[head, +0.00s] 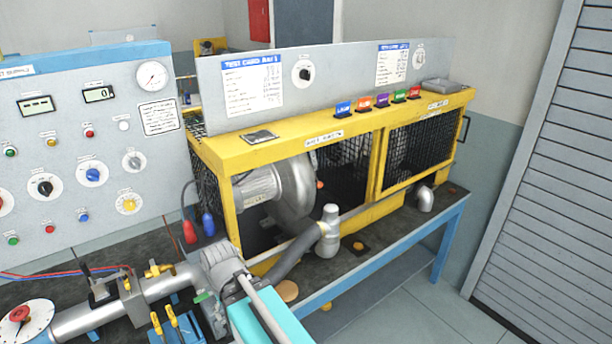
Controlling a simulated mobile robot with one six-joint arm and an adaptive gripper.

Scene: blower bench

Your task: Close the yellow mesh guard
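The yellow guard frame (290,139) stands along the back of the bench in the head view. Its left bay shows no mesh across the front, and a silver blower (292,187) with its motor is plainly visible inside. Black mesh (424,144) in a yellow frame covers the front of the right bay. A dark handle (466,130) sticks out at the frame's right end. I cannot tell whether this right panel is hinged or slides. My gripper is not visible in this view.
Grey pipework (120,305) and a teal block (268,318) fill the lower foreground. A control panel (85,150) stands at left. Floor is clear at lower right.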

